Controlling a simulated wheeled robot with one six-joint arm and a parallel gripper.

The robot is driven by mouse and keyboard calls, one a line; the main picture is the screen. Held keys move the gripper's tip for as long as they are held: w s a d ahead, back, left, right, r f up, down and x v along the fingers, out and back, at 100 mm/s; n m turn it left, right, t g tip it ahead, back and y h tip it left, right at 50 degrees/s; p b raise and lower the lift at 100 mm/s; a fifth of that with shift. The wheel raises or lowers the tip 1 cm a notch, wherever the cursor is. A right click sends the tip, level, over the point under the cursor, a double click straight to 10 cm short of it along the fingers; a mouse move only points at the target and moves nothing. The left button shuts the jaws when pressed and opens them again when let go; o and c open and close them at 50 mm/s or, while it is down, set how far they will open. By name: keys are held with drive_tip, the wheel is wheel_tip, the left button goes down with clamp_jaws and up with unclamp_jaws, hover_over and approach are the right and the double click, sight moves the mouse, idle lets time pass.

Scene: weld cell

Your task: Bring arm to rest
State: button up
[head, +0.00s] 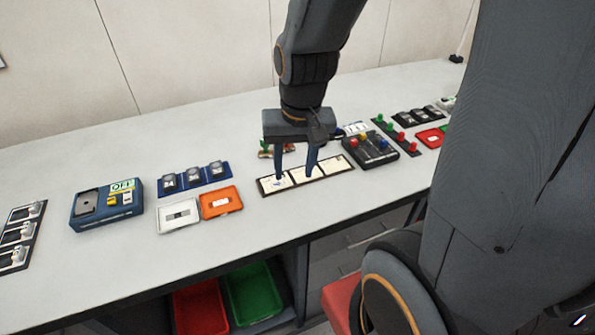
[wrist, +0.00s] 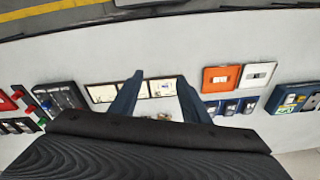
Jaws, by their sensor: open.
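My gripper (head: 293,176) hangs down from my dark grey arm over the middle of the light grey bench. Its two blue fingers are spread apart with nothing seen between them. In the head view the fingertips overlap a black-framed strip of white cards (head: 335,168); whether they touch it I cannot tell. In the wrist view the gripper (wrist: 159,92) also shows its fingers apart, with the card strip (wrist: 103,93) behind and between them.
The bench (head: 120,165) holds a blue box marked OFF (head: 90,220), a white tray (head: 165,227), an orange tray (head: 235,208), a blue block with dials (head: 180,191) and a black box with coloured knobs (head: 385,160). Red (head: 190,320) and green (head: 250,310) bins sit below.

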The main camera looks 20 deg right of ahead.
drive_tip(key=s+n, duration=0.1)
drive_tip(key=n, duration=0.1)
drive_tip(key=shift+s+f+n, duration=0.15)
drive_tip(key=shift+s+n, duration=0.25)
drive_tip(key=shift+f+b, duration=0.8)
drive_tip(key=shift+f, duration=0.15)
